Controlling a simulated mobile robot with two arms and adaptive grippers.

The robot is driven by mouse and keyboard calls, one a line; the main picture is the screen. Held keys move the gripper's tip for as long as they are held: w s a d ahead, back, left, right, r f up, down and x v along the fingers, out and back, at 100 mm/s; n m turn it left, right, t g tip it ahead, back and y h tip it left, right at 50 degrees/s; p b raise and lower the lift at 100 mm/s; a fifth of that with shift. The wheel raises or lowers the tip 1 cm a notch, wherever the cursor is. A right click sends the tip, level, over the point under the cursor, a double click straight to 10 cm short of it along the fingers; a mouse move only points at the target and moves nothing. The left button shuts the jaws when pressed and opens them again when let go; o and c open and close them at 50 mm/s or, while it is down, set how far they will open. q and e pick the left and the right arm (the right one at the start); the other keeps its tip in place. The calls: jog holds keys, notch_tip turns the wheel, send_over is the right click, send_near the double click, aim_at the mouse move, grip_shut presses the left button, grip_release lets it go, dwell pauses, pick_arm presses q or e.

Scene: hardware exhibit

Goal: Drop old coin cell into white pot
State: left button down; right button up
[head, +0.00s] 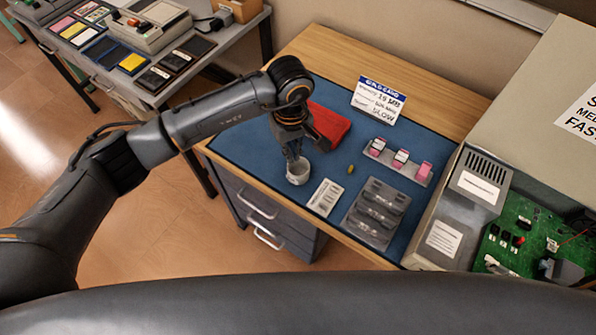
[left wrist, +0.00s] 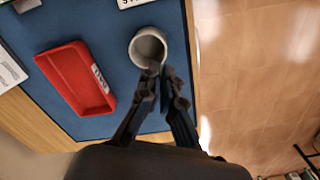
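The white pot (head: 298,173) stands upright near the left front edge of the blue mat. In the left wrist view the pot (left wrist: 148,47) shows its open mouth and a grey inside, with nothing clear in it. My left gripper (head: 293,152) points down at the pot. In the left wrist view its fingertips (left wrist: 159,71) are close together at the pot's near rim. A small greyish spot shows at the tips, but I cannot tell whether it is the coin cell or part of a finger. I cannot make out the coin cell elsewhere. My right gripper is out of view.
A red tray (head: 326,124) lies behind the gripper. Right of the pot are a pale labelled strip (head: 325,198), a small yellowish object (head: 350,169), a grey compartment tray (head: 377,212) and a rack with pink items (head: 398,161). A sign (head: 378,100) stands at the back.

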pick_arm(q)
jog(key=c, duration=1.4)
grip_release()
jog(key=shift+c, duration=0.2)
notch_tip(320, 180, up, 12)
jog(key=shift+d, duration=0.1)
